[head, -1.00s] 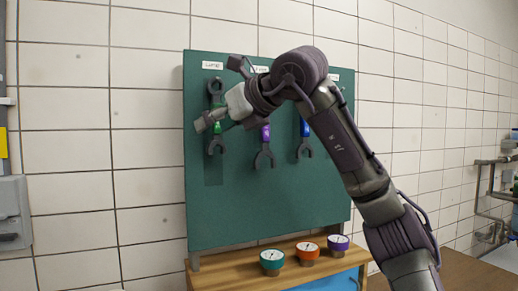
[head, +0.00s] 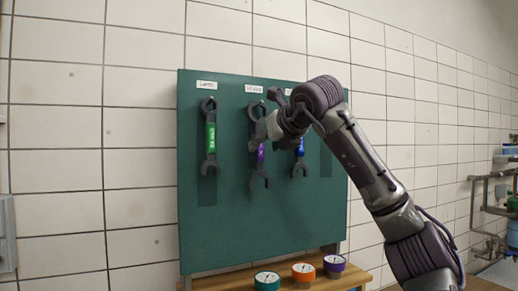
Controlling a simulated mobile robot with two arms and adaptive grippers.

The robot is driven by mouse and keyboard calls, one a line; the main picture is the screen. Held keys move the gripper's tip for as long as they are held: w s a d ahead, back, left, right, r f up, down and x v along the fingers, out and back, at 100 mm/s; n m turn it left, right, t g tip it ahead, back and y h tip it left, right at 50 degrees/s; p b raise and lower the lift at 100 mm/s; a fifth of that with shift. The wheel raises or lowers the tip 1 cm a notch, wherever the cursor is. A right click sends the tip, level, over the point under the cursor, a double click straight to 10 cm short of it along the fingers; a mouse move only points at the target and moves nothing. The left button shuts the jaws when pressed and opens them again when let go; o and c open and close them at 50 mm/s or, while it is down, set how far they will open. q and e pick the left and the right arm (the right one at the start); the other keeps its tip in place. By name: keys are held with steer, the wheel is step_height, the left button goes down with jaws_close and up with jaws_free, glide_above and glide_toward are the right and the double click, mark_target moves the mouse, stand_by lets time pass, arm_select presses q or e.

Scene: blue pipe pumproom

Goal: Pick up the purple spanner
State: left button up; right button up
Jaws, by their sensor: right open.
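The purple spanner (head: 260,155) hangs upright on the green board (head: 230,235), in the middle of three spanners. Its lower open jaw and part of its purple handle show; my right wrist and gripper hide some of its upper part. My right gripper (head: 256,143) is open, in front of the purple spanner's handle. Whether it touches the spanner cannot be told. The green spanner (head: 210,138) hangs to the left and the blue spanner (head: 300,150) to the right, partly behind my arm. My left gripper is not in view.
Three gauges, teal (head: 267,281), orange (head: 303,272) and purple (head: 334,264), stand on a wooden bench (head: 222,284) below the board. A grey box (head: 6,235) is on the wall at the left edge. Pipes (head: 482,205) are at the far right.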

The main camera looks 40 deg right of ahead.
mark_target(261, 147)
steer(key=x, duration=0.1)
steer(key=p+x, duration=0.1)
steer(key=x, duration=0.2)
steer(key=shift+w+r, duration=0.1)
steer(key=shift+r, duration=0.2)
steer(key=shift+w+d+f, duration=0.1)
steer(key=shift+w+f, duration=0.1)
steer(key=shift+w, duration=0.05)
steer(key=shift+s, duration=0.1)
steer(key=shift+c, duration=0.5)
steer(key=shift+r, duration=0.1)
jaws_close()
